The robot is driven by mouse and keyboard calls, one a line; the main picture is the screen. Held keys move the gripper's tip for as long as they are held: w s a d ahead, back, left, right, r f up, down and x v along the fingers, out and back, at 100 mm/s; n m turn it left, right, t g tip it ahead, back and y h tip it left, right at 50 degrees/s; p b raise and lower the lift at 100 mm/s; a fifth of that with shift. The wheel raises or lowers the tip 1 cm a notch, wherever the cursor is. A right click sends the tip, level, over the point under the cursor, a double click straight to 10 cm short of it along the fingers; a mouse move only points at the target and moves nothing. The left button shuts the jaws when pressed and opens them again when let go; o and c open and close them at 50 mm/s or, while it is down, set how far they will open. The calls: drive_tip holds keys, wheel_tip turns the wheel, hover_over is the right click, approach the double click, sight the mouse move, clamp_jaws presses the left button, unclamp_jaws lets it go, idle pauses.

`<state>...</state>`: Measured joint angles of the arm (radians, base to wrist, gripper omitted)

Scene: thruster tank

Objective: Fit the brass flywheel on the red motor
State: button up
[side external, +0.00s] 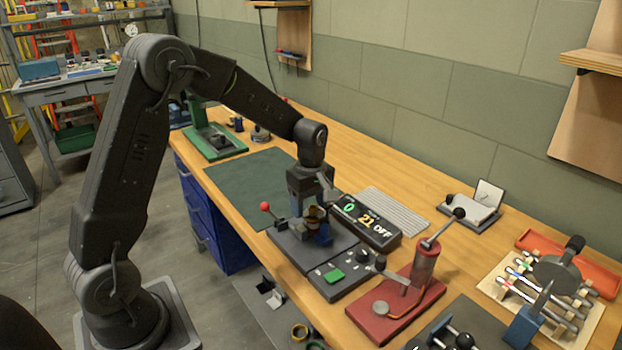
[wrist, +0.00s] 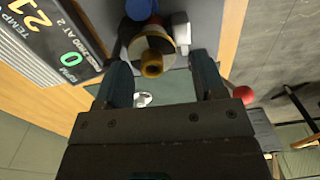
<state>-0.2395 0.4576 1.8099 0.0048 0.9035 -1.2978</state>
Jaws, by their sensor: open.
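A brass-coloured disc with a golden hub (wrist: 152,64), which looks like the flywheel, shows between my fingertips in the wrist view. In the side view it is a small brass shape (side external: 316,212) under my gripper (side external: 312,206), partly hidden by the fingers. My gripper (wrist: 160,62) is open, with one finger on each side of the brass piece and gaps on both sides. A blue part (wrist: 138,8) and a pale grey block (wrist: 181,28) lie just beyond it. The blue part also shows at the dark fixture (side external: 290,248).
A red-knobbed lever (side external: 265,207) stands left of my gripper. A display box (side external: 366,222) reading 0, 21 and OFF stands close on the right. A red-based press (side external: 395,306) and a tool rack (side external: 540,290) are further right. The green mat (side external: 245,180) is clear.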

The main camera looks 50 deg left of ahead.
wheel_tip(320, 180, up, 14)
drive_tip(key=shift+w+f, duration=0.2)
idle(0.4)
drive_tip(key=s+d+r+m+t, duration=0.1)
drive_tip(key=s+d+m+t, duration=0.2)
drive_tip(key=s+d+m, duration=0.2)
drive_tip(key=s+d+m+t, duration=0.3)
drive_tip(key=s+d+m, duration=0.2)
drive_tip(key=s+m, duration=0.7)
drive_tip(key=s, duration=0.5)
drive_tip(key=shift+s+d+r+m, duration=0.15)
drive_tip(key=shift+s+r+m, duration=0.1)
drive_tip(key=shift+r+m, duration=0.1)
